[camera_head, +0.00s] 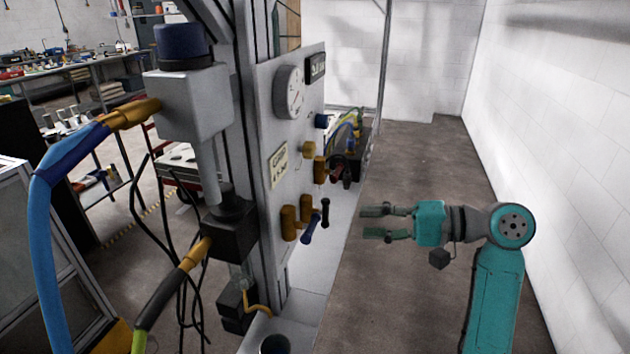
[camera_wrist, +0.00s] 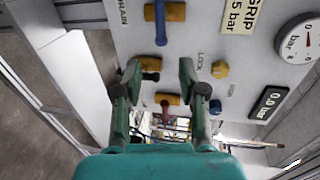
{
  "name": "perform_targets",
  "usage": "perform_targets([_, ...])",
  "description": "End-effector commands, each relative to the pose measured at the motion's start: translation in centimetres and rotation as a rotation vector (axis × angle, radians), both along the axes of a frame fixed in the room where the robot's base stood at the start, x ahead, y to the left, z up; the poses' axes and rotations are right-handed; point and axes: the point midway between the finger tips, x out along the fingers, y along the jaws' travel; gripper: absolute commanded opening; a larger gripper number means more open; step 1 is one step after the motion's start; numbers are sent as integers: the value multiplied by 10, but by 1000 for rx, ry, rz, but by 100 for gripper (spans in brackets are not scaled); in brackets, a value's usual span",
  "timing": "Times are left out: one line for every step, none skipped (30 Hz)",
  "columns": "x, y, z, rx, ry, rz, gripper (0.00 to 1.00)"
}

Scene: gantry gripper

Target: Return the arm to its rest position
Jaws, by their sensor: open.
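My gripper (camera_head: 386,222) is teal and points left toward the panel in the head view. Its two fingers are apart with nothing between them, clear of the panel and its handles. In the wrist view my gripper (camera_wrist: 157,88) also shows open, with the panel (camera_wrist: 205,30) beyond it. My teal arm (camera_head: 495,295) stands at the right, bent at the elbow joint.
The panel (camera_head: 285,225) carries a gauge (camera_head: 289,91), a blue-handled valve (camera_head: 312,227) and a black-handled valve (camera_head: 325,212). A white wall (camera_head: 560,130) is at right; bare floor (camera_head: 420,160) lies between.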

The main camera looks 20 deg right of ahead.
Motion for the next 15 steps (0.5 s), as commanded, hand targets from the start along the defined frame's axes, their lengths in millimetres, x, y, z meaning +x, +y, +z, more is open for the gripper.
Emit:
perform_targets([0,0,0,0,0,0,41])
perform_targets([0,0,0,0,0,0,41])
perform_targets([0,1,-1,2,1,-2,41])
perform_targets([1,1,-3,3,1,-5,41])
perform_targets([1,2,-6,6,1,-9,41])
perform_targets([2,4,-11,11,1,-19,41])
perform_targets([3,6,-16,17,-1,-29,41])
perform_targets([4,9,-22,21,-1,-40,41])
perform_targets([6,13,-32,28,-3,-60,41])
perform_targets([7,16,-40,34,-5,-79,41])
perform_targets([8,19,-49,38,-7,-98,41])
perform_targets([9,23,-61,42,-9,-126,41])
perform_targets([10,26,-71,43,-12,-147,41])
perform_targets([10,29,-81,44,-14,-169,41])
perform_targets([10,33,-93,42,-17,-197,41])
